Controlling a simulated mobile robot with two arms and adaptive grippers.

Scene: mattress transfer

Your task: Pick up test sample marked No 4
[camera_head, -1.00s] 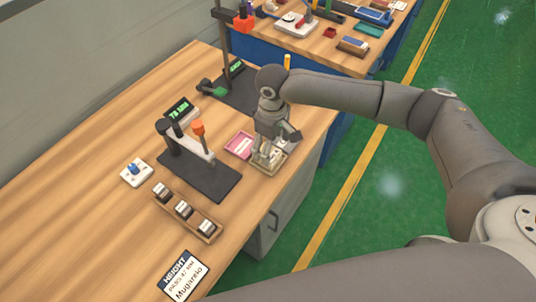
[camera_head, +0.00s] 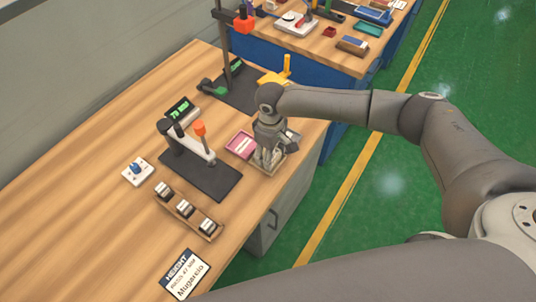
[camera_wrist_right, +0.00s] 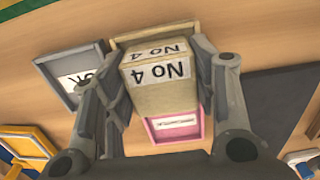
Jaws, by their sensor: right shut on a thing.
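The test sample marked No 4 (camera_wrist_right: 160,75) is a beige block with white labels, seen in the right wrist view between the fingers of my right gripper (camera_wrist_right: 155,85). The fingers are shut on its two sides, and it is close to the camera. In the head view my right gripper (camera_head: 268,152) points down over the beige tray (camera_head: 281,167) near the table's right edge and mostly hides the sample. I cannot tell whether the sample is clear of the tray. My left gripper is not in view.
A pink tray (camera_head: 240,145) and a grey tray (camera_wrist_right: 73,76) marked OK lie beside the beige tray. A height gauge on a dark base (camera_head: 203,174) stands to the left. A wooden rack (camera_head: 188,216) holds small weights. A second bench (camera_head: 330,50) is at the back.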

